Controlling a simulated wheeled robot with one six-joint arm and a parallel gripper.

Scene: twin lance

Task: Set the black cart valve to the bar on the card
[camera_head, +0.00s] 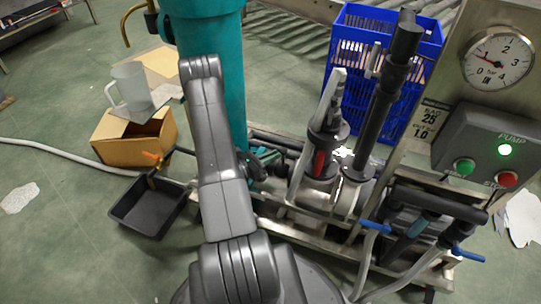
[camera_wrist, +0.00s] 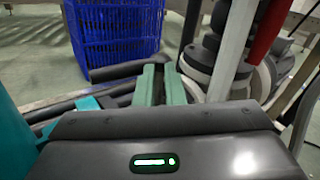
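My gripper (camera_head: 262,160) is low beside the teal column, partly hidden by my arm in the head view. In the wrist view its two teal fingers (camera_wrist: 161,84) stand close together with a narrow dark gap. I cannot tell whether anything is between them. The black cart valve cannot be told apart for sure; dark parts crowd around the fingers. The card (camera_head: 425,120) shows two values that look like 2.5 and 1.0; its labels are too small to read surely. The bar gauge (camera_head: 498,58) runs 0 to 4, its needle pointing left near 1.
A pump box (camera_head: 480,150) has a lit green lamp. A black lance (camera_head: 385,105) and a red-marked lance (camera_head: 320,150) stand on the cart. A blue crate (camera_head: 355,45) is behind. Blue-handled valves (camera_head: 375,226) sit front right. A black tray (camera_head: 150,207) and cardboard box (camera_head: 125,140) are left.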

